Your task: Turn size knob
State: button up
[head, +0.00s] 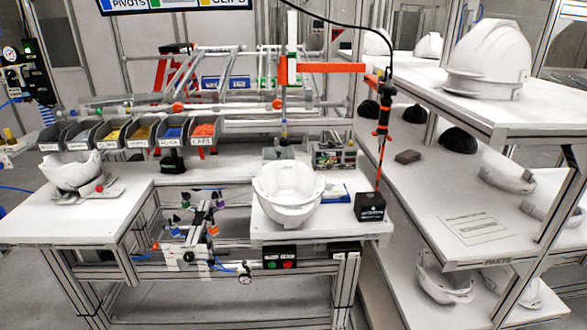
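A white helmet shell (288,192) sits open side up on the front right part of the workbench. I cannot make out a size knob on it for certain. A second white shell (70,172) rests open side up on a grey stand at the left end of the bench, and a small red round part (99,188) shows at the stand's right side. I cannot tell whether this is a knob. My gripper is not in view.
Labelled parts bins (140,130) line the bench's left back. A black box (370,206) stands right of the middle shell, below a hanging tool (383,115). A jig with coloured knobs (195,230) fills the bench gap. A shelf (470,190) with helmets stands right.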

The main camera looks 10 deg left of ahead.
aim_at(189, 257)
jog(key=u, duration=1.45)
